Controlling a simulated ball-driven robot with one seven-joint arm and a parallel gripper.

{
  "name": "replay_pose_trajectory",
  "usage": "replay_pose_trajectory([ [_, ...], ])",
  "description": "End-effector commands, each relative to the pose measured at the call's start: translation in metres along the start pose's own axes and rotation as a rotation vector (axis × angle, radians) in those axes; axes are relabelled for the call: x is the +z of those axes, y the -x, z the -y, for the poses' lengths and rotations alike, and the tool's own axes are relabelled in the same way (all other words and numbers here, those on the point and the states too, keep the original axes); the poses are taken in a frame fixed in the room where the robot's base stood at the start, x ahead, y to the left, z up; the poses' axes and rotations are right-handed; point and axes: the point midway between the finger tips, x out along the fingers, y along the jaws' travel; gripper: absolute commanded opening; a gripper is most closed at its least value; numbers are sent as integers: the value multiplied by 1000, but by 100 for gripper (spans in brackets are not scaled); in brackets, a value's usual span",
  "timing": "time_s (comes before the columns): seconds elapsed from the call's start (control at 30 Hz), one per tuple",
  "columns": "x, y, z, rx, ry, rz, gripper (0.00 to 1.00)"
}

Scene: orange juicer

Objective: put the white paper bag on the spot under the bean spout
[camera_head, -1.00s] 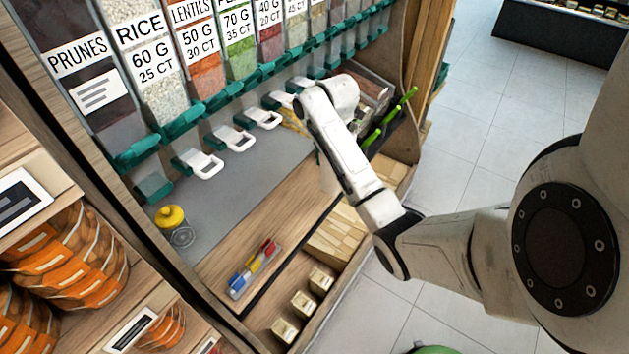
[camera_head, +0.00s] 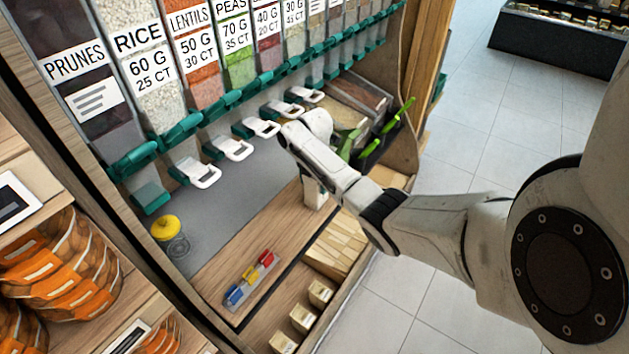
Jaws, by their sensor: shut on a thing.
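A pale upright shape that looks like the white paper bag (camera_head: 314,192) shows just below my wrist, over the wooden front of the counter. The bins' spouts run in a row with white levers, such as the levers (camera_head: 200,172) and (camera_head: 232,148). The nearer labels read prunes, rice, lentils and peas. I cannot make out which spout is for beans. The grey surface (camera_head: 235,195) under the spouts lies left of my gripper.
A rack of coloured pieces (camera_head: 250,277) lies on the wooden ledge. Green-handled scoops (camera_head: 385,130) stand at right. Tan paper packs (camera_head: 336,248) lie below the ledge. The grey surface's middle is clear.

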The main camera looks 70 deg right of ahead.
Motion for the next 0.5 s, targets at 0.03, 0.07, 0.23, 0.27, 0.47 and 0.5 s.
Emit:
replay_pose_trajectory([
  [0.03,0,0,0,0,0,0,39],
  [0.07,0,-1,0,0,0,0,39],
  [0.23,0,-1,0,0,0,0,39],
  [0.27,0,-1,0,0,0,0,39],
  [0.47,0,-2,0,0,0,0,80],
  [0.5,0,-2,0,0,0,0,84],
])
